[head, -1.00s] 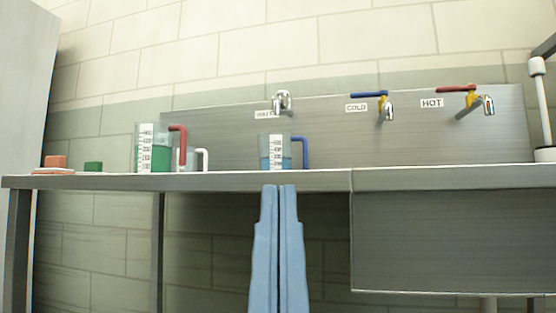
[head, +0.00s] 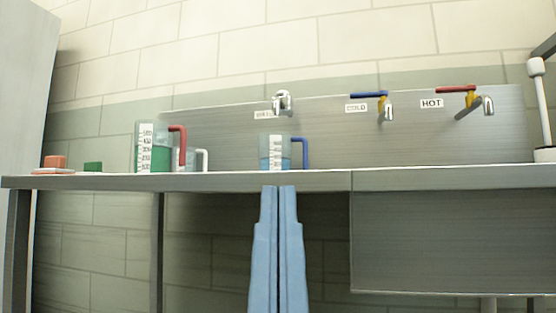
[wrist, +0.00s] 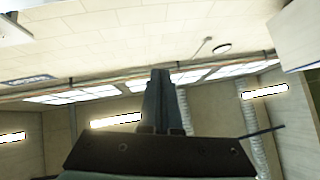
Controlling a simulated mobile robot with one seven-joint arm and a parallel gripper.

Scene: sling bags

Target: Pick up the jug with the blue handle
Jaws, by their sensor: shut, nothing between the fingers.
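The jug with the blue handle (head: 273,153) stands upright on the counter in the head view. It is clear with a white scale and holds blue liquid. Its blue handle (head: 305,153) points right. My gripper (head: 278,188) has light blue fingers and points up in front of the counter. Its fingertips are at about the counter's front edge in the picture, below the jug and apart from it. The fingers are together and empty. In the wrist view my gripper (wrist: 160,72) shows against the ceiling and walls; no jug is seen there.
A jug with a red handle (head: 154,156) and green liquid stands left on the counter (head: 330,181). A smaller jug with a white handle (head: 201,160) is beside it. Orange (head: 55,162) and green (head: 93,167) blocks lie farther left. Cold (head: 387,108) and hot (head: 484,104) taps are behind.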

